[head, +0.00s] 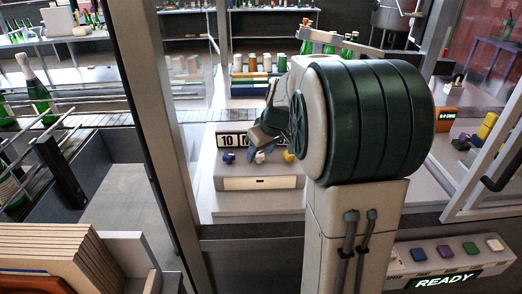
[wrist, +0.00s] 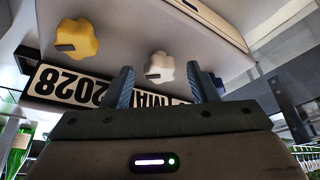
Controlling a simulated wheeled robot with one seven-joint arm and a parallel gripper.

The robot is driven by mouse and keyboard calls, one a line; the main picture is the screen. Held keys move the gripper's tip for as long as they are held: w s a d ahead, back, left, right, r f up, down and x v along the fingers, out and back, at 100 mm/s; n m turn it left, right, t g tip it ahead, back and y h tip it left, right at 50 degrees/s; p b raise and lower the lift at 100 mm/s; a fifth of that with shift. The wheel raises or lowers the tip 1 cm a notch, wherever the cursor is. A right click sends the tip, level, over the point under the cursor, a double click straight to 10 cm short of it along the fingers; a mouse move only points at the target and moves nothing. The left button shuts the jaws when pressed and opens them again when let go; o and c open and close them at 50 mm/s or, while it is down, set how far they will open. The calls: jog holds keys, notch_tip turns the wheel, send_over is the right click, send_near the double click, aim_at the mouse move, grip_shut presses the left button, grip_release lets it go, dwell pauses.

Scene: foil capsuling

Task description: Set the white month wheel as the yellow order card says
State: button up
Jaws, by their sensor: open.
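The white month wheel (wrist: 159,67) is a lobed knob with a dark mark, seen between my gripper's fingers in the wrist view. It also shows in the head view (head: 260,157), below the gripper. My gripper (wrist: 160,80) is open, one finger on either side of the wheel. I cannot tell whether either finger touches it. The date strip (wrist: 95,90) appears upside down in the wrist view; it reads 2028, then letters starting MA, the rest hidden. In the head view my arm hides most of the strip, leaving "10" (head: 228,140) visible. I cannot make out the yellow order card.
A yellow knob (wrist: 77,39) and a blue knob (head: 228,157) flank the white wheel on the pale dater box (head: 260,183). A frame post (head: 155,110) stands left of it. A button panel (head: 450,262) with a READY display is at lower right.

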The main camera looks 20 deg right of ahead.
jog(key=c, duration=1)
jog(key=shift+a+m+h, duration=0.15)
jog(key=shift+m+h, duration=0.35)
jog(key=shift+m, duration=0.85)
jog(key=shift+a+m+h, duration=0.1)
jog(key=shift+m+h, duration=0.4)
jog(key=shift+m, duration=0.85)
jog(key=o, duration=1)
